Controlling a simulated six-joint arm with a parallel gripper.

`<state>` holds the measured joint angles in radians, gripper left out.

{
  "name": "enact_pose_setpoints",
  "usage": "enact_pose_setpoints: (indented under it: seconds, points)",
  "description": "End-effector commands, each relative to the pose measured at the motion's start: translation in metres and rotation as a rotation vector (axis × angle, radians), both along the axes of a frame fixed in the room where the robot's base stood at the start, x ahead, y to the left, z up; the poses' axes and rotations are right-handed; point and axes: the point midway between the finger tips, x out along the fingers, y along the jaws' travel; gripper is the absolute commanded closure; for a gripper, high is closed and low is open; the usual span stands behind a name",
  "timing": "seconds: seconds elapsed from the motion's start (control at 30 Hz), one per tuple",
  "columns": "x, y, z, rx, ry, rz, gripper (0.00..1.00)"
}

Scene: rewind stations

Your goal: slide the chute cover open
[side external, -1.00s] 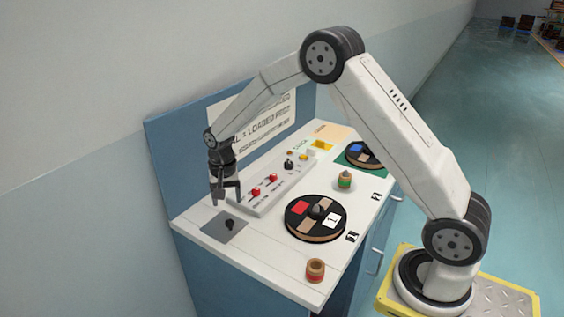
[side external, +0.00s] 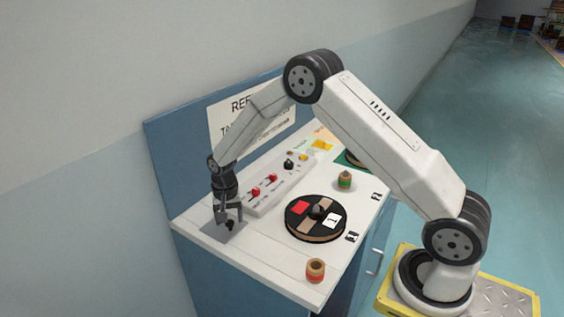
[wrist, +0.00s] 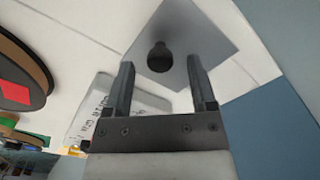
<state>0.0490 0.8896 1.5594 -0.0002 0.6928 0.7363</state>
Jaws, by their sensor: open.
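The chute cover is a flat grey square plate (side external: 216,233) at the left front corner of the white bench top. It carries a small dark knob (side external: 230,225). My gripper (side external: 229,217) is open, pointing down over the plate close to the knob. In the wrist view the cover (wrist: 208,40) shows beyond the fingers, and its round black knob (wrist: 159,57) sits between the lines of the two open fingertips (wrist: 160,63). Whether the fingertips are level with the knob cannot be told.
A grey control panel (side external: 283,182) with red switches stands just behind my gripper. A black turntable (side external: 315,218) with coloured patches lies to the right.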

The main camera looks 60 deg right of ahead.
Motion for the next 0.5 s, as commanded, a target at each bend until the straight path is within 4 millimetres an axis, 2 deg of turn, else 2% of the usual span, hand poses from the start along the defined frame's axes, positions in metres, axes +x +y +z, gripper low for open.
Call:
enact_pose_setpoints:
  seconds: [0.13, 0.43, 0.47, 0.5]
  points:
    - [0.0001, 0.0, -0.0083, -0.001, -0.001, 0.0, 0.28]
    - [0.0003, 0.0, -0.01, 0.0, -0.001, 0.0, 0.28]
    - [0.0003, 0.0, -0.01, 0.0, -0.001, 0.0, 0.31]
    - [0.0003, 0.0, -0.0099, 0.0, -0.001, 0.0, 0.43]
